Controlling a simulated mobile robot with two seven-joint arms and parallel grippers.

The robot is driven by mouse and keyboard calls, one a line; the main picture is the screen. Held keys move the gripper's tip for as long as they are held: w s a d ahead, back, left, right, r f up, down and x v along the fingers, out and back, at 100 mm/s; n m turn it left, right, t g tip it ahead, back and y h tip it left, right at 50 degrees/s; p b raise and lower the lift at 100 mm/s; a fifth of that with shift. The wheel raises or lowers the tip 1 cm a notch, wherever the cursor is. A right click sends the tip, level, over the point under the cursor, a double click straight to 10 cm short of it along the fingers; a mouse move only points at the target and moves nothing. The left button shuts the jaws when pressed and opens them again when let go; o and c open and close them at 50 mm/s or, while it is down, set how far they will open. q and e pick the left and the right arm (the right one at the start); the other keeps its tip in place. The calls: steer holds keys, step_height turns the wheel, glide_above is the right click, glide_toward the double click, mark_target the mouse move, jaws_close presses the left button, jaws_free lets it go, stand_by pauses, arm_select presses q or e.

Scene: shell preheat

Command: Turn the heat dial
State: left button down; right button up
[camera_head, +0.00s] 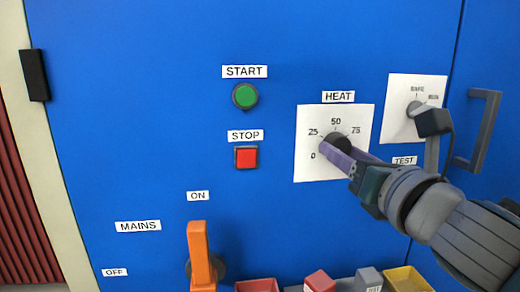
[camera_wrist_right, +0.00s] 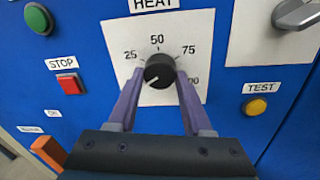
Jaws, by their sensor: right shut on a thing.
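The heat dial (camera_head: 337,143) is a round black knob on a white scale plate (camera_head: 306,172) under the HEAT label. In the right wrist view the dial (camera_wrist_right: 159,71) shows a light mark toward the lower left, on the side of the 0 end. My right gripper (camera_head: 340,152) reaches in from the lower right. Its purple fingers are shut on the dial, one on each side in the right wrist view (camera_wrist_right: 159,78). The 0 figure is hidden there behind the left finger. My left gripper is not in view.
Left of the dial are the green START button (camera_head: 245,95) and red STOP button (camera_head: 246,157). The orange mains lever (camera_head: 200,255) points up toward ON. A dark selector handle (camera_head: 433,122) and a door handle (camera_head: 478,130) are at right. Small bins (camera_head: 408,280) line the bottom.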

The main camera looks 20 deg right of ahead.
jaws_close()
